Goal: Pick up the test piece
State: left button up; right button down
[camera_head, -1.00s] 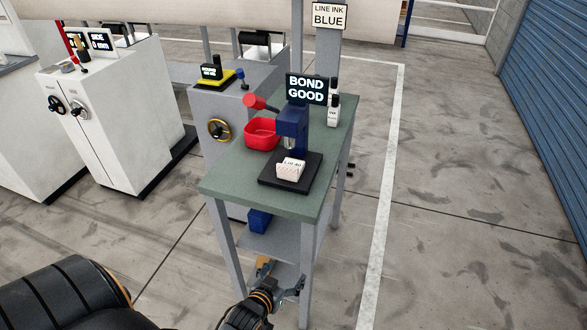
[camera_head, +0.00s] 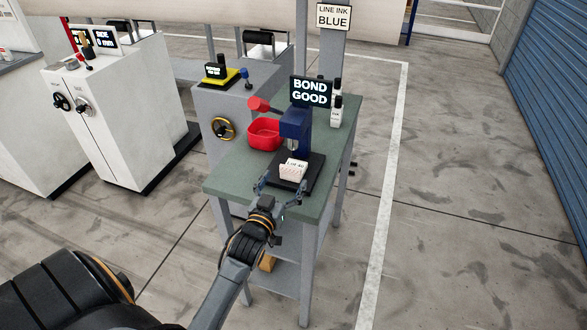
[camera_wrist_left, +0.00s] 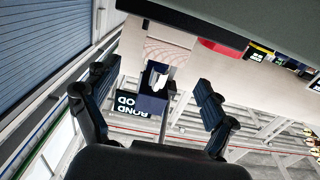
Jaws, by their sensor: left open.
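The test piece (camera_head: 293,169), a small whitish block with print and reddish marks, sits on the black base (camera_head: 312,176) of the dark blue press (camera_head: 296,124). My left gripper (camera_head: 282,190) is open and empty at the bench's front edge, just short of the piece, its fingers spread to either side. In the left wrist view, which is turned over, the pale block (camera_wrist_left: 165,50) shows ahead between the fingers of the gripper (camera_wrist_left: 154,78), with the press (camera_wrist_left: 152,101) behind it. My right gripper is not in view.
The press stands on a green-topped bench (camera_head: 228,172) beside a red bin (camera_head: 265,133). Bare floor lies right of the bench.

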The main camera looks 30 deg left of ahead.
aim_at(289, 170)
pick_arm(q)
jog(key=shift+w+a+r, duration=0.1)
jog(key=shift+w+a, duration=0.05)
jog(key=shift+w, duration=0.35)
jog(key=x, duration=0.1)
jog(key=p+x, duration=0.1)
jog(key=x, duration=0.1)
jog(key=shift+w+a+f, duration=0.15)
jog(key=shift+a+f, duration=0.1)
jog(key=shift+w+a+f+p, duration=0.1)
jog(key=shift+w+p, duration=0.2)
jog(key=shift+w, duration=0.2)
jog(key=shift+s, duration=0.1)
jog(key=shift+c, duration=0.8)
jog(key=c, duration=1.1)
